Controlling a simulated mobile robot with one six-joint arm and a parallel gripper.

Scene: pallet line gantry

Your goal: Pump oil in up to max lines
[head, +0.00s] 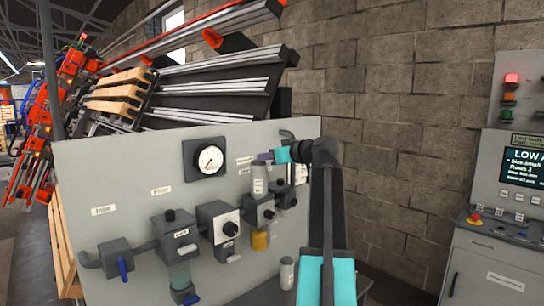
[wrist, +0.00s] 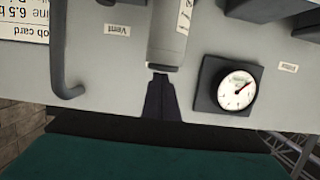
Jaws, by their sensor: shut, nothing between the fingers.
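My gripper (head: 264,157) is shut and empty at the upper right of a grey panel, just above a pale grey cylinder (head: 260,182). In the upside-down wrist view, my dark fingers (wrist: 160,78) point at the cylinder's capped end (wrist: 169,45); I cannot tell whether they touch. Below it on the panel hangs a bowl with amber liquid (head: 259,240). A blue-grey bowl (head: 180,277) hangs further left under a dark block. A small grey canister (head: 287,273) is low on the panel, beside my arm. I cannot make out any max lines.
A round dial gauge (head: 210,160) sits left of my gripper; it also shows in the wrist view (wrist: 237,88). A valve with a blue lever (head: 122,268) is lower left. A control cabinet with a lit screen (head: 524,166) and red lamp stands right, before a block wall.

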